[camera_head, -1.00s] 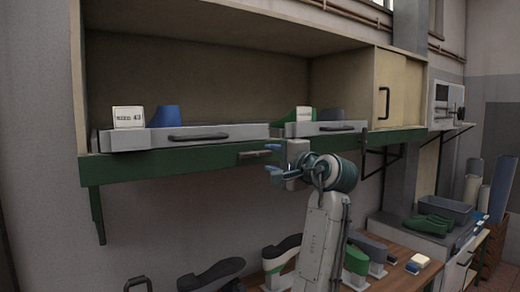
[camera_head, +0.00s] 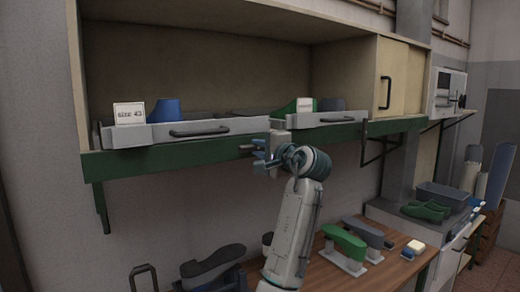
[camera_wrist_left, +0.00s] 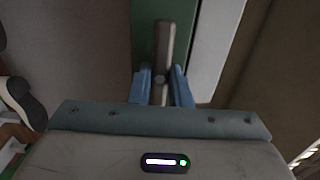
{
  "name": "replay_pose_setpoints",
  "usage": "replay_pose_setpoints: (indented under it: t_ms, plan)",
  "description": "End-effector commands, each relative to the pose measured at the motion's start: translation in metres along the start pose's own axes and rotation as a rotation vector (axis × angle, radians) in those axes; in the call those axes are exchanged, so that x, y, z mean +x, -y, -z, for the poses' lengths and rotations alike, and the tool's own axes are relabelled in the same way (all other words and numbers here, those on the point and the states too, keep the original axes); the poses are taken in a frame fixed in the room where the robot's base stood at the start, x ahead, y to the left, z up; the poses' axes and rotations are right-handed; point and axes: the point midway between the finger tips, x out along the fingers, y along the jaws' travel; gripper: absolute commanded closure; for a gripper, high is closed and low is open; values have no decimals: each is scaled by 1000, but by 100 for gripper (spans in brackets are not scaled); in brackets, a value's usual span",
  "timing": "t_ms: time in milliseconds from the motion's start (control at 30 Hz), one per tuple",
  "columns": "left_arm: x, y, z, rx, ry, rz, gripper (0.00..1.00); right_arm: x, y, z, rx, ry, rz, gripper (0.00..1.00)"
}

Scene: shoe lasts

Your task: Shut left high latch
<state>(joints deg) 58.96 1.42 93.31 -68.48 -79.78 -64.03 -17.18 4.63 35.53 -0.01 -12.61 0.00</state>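The left high latch is a dark horizontal handle (camera_head: 246,148) on the green front rail below the left drawer in the head view. In the left wrist view its grey-brown bar (camera_wrist_left: 163,45) stretches away between my fingers. My left gripper (camera_head: 260,154) is at the bar's right end, its blue fingers one above the other and apart. In the left wrist view the fingers (camera_wrist_left: 163,88) lie on either side of the bar, with narrow gaps seeming to remain. Part of the latch is hidden by the gripper. My right gripper is not in view.
Above the rail are a left drawer (camera_head: 185,134) and a right drawer (camera_head: 325,120), both with dark handles. A bracket (camera_head: 375,145) hangs under the shelf to the right. Shoe lasts, including a green one (camera_head: 345,240), stand on the bench below.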

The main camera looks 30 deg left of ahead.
Motion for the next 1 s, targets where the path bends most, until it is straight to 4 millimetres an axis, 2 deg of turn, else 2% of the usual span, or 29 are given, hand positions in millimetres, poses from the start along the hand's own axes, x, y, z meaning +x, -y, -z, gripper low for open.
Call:
replay_pose_setpoints:
  t_ms: [267,467,1000]
  plan:
    - [0,-2,0,-26,1,-1,100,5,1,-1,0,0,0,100]
    - [0,-4,0,-119,1,-1,100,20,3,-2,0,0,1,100]
    - [0,-6,0,-603,1,-2,100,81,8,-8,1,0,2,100]
